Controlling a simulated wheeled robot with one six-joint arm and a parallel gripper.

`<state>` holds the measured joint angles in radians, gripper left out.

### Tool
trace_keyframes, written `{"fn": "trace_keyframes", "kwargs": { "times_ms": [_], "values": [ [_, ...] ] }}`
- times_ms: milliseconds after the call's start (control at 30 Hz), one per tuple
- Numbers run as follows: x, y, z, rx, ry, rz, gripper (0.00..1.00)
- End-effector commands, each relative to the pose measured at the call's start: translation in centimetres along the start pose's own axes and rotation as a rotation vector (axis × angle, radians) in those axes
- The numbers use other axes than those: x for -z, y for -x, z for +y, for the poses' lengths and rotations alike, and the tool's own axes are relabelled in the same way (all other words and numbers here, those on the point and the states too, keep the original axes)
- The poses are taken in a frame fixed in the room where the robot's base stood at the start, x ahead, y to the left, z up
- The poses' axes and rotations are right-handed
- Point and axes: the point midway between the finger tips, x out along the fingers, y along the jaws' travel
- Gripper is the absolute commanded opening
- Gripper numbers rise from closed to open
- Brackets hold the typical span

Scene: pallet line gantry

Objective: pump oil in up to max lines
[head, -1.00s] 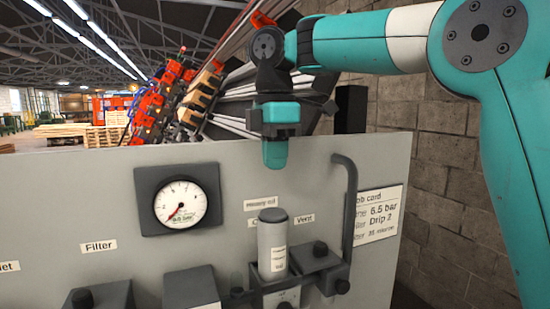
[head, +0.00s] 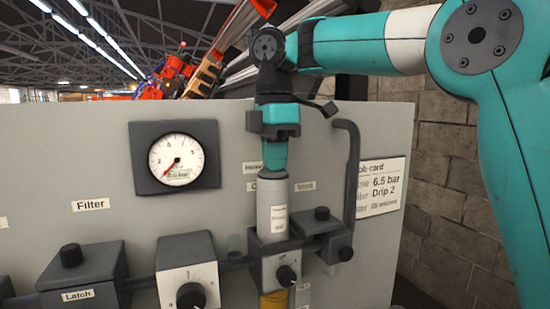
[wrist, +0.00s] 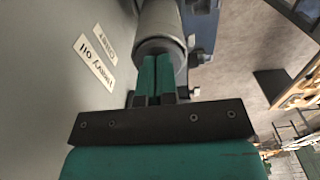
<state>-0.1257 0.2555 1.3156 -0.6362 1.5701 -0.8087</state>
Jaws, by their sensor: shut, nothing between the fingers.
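A pale grey upright cylinder (head: 271,213) with a small white label stands on the panel's pipe run. It shows in the wrist view too, its dark end (wrist: 158,46) nearest my fingers. My gripper (head: 275,166) is shut and empty, pointing down at the cylinder's top; in the wrist view its fingertips (wrist: 159,60) overlap the dark end. I cannot tell whether they touch. Below, a bowl with yellow oil (head: 273,300) is cut off by the frame's bottom edge. No max line is readable. A "Heavy oil" label (wrist: 94,67) is beside the cylinder.
A pressure gauge (head: 176,157) is on the grey panel (head: 60,150). Knobbed blocks, including the Latch block (head: 85,275), project from it. A dark bent pipe (head: 350,170) stands close right of the cylinder. A job card (head: 381,187) hangs further right.

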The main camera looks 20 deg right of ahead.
Motion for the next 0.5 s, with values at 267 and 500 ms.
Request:
{"fn": "trace_keyframes", "kwargs": {
  "times_ms": [267,500],
  "values": [
    [0.0,-1.8,0.0,0.002,0.0,-0.001,0.0],
    [0.0,-1.9,0.0,0.007,0.0,-0.001,0.0]
  ]
}}
